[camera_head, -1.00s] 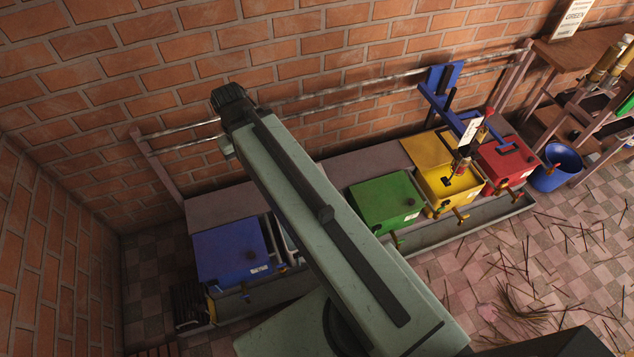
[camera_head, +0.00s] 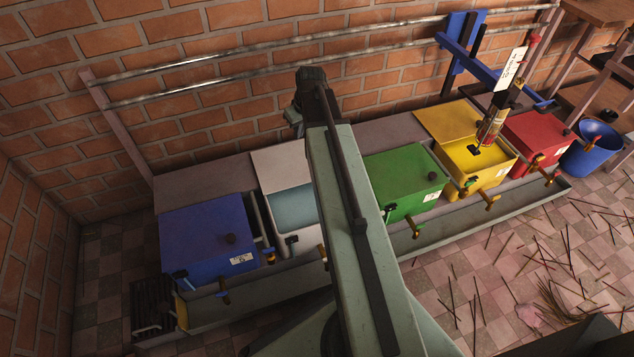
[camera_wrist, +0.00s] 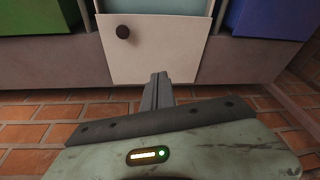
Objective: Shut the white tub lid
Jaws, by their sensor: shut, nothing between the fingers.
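The white tub (camera_head: 304,241) stands between the blue and green tubs in the head view. It is open, with a pale blue-green inside showing. Its white lid (camera_head: 280,165) lies folded back on the wall side, partly hidden by my arm. In the wrist view the lid (camera_wrist: 180,55) is a pale panel with a dark round knob near its left edge. My gripper (camera_wrist: 160,77) is shut and empty, its fingertips overlapping the lid's lower edge in that view. Whether they touch it I cannot tell. In the head view the gripper end is up near the wall.
The blue tub (camera_head: 207,243) and green tub (camera_head: 402,181) have shut lids. The yellow tub (camera_head: 463,182) is open with a labelled cylinder above it; the red tub (camera_head: 537,135) is shut. Metal rails (camera_head: 225,87) run along the brick wall behind. A trough runs in front.

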